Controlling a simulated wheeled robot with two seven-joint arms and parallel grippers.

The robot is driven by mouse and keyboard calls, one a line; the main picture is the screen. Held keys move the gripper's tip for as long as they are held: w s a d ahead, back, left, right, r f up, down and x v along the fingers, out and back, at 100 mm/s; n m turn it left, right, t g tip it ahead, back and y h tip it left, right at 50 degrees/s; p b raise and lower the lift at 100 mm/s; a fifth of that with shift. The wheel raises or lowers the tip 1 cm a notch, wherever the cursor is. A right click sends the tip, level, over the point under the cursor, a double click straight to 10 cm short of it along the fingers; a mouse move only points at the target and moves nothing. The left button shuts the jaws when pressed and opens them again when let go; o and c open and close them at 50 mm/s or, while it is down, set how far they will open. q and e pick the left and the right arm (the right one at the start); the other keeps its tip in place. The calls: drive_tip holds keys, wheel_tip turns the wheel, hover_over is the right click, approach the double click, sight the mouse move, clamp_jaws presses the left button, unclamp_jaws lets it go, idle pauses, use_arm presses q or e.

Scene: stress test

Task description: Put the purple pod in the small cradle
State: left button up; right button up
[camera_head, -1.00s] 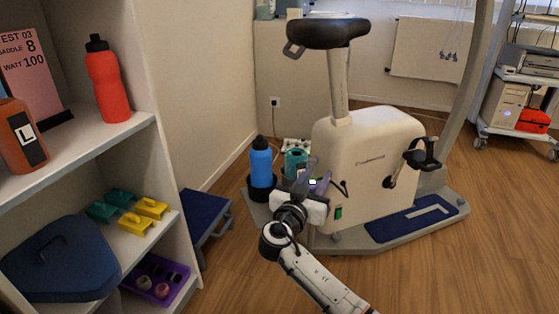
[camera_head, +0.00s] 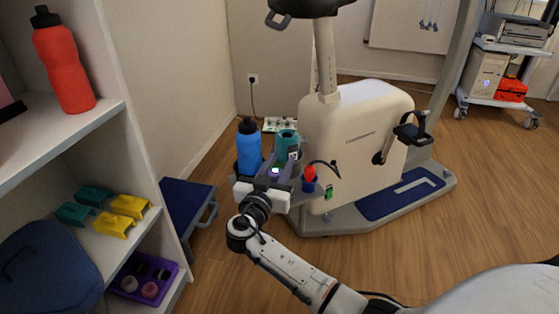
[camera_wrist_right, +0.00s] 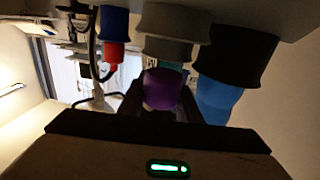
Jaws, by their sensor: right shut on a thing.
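The purple pod (camera_wrist_right: 163,90) shows between the fingers of my right gripper (camera_wrist_right: 160,104) in the right wrist view, which looks upside down. The gripper is shut on it. In the head view my right gripper (camera_head: 280,169) is at the holders beside the exercise bike, and the pod cannot be told clearly there. The smallest-looking cradle is a blue cup (camera_wrist_right: 113,22) with a red thing (camera_head: 310,174) in it. A wider grey cradle (camera_wrist_right: 170,30) lies beyond the pod, near a teal cylinder (camera_head: 286,146). A black cradle (camera_wrist_right: 235,55) holds a blue bottle (camera_head: 249,147). My left gripper is out of view.
The cream bike body (camera_head: 360,145) stands right of the holders. A shelf unit (camera_head: 130,120) is on the left with a red bottle (camera_head: 64,62), teal and yellow blocks, and a purple tray (camera_head: 172,287). A blue step (camera_head: 188,205) stands beside it.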

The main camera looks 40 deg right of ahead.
wheel_tip(320, 180, down, 2)
drive_tip(key=shift+b, duration=0.35)
drive_tip(key=shift+f, duration=0.25)
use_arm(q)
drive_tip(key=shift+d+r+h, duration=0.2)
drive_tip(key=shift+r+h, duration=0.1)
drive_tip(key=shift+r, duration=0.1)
use_arm(e)
drive_tip(key=shift+f, duration=1.1)
drive_tip(key=o, duration=1.2)
drive_tip(key=shift+r, duration=0.1)
